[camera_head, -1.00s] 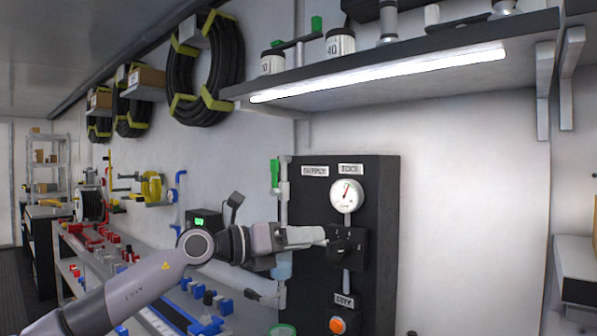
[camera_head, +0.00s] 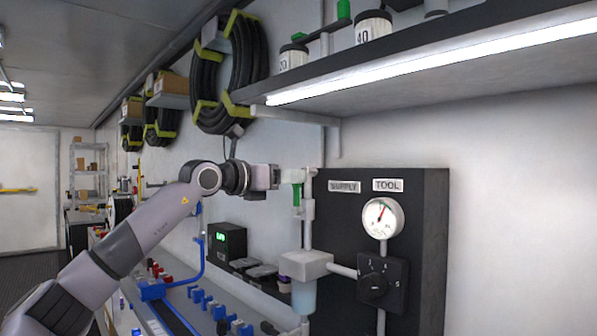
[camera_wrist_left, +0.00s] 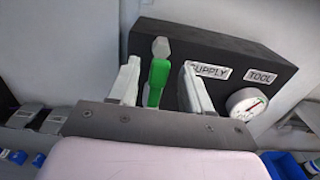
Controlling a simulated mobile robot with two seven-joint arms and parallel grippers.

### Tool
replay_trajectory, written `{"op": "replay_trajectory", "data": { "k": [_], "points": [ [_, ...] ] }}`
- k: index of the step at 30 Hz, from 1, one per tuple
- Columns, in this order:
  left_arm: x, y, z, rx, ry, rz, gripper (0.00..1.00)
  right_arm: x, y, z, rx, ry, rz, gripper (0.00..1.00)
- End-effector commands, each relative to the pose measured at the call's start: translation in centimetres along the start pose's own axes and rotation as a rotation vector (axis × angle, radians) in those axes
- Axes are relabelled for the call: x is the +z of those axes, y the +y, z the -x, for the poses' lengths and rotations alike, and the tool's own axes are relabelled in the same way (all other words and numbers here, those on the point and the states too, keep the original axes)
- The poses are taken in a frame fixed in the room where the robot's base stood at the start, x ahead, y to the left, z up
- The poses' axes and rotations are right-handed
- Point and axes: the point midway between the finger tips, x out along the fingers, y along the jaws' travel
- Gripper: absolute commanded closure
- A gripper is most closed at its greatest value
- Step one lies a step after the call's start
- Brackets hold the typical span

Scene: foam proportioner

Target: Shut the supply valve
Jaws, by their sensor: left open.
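The supply valve's green lever (camera_head: 297,195) runs upright along the left side of the pale pipe, beside the dark panel (camera_head: 348,225) with the SUPPLY label (camera_head: 344,186). My left gripper (camera_head: 293,176) is open at the lever's upper part. In the left wrist view, the green lever (camera_wrist_left: 157,82) stands between the two open pale fingers (camera_wrist_left: 160,85), with the grey pipe end (camera_wrist_left: 160,48) behind it. I cannot tell whether either finger touches the lever. My right gripper is not in view.
The panel holds a pressure gauge (camera_head: 383,218) and a black knob box (camera_head: 382,285). A filter bowl (camera_head: 304,296) hangs below the pipe. A shelf (camera_head: 430,70) with jars overhangs the panel. A hose coil (camera_head: 228,75) hangs on the wall at upper left.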

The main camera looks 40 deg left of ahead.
Motion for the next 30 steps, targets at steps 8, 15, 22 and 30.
{"op": "replay_trajectory", "data": {
  "k": [8,15,22,30],
  "points": [
    [0.1,-0.1,-2.9,-0.001,-0.001,0.0,0.51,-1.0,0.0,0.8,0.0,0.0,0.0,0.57],
    [0.0,0.0,-3.1,0.0,-0.001,-0.001,0.51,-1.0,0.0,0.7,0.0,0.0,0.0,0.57],
    [0.0,0.0,-3.0,-0.001,-0.001,0.0,1.0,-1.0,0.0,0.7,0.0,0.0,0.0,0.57],
    [-0.1,-0.3,-3.0,-0.001,-0.001,-0.011,1.0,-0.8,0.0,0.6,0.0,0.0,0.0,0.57]
  ]
}}
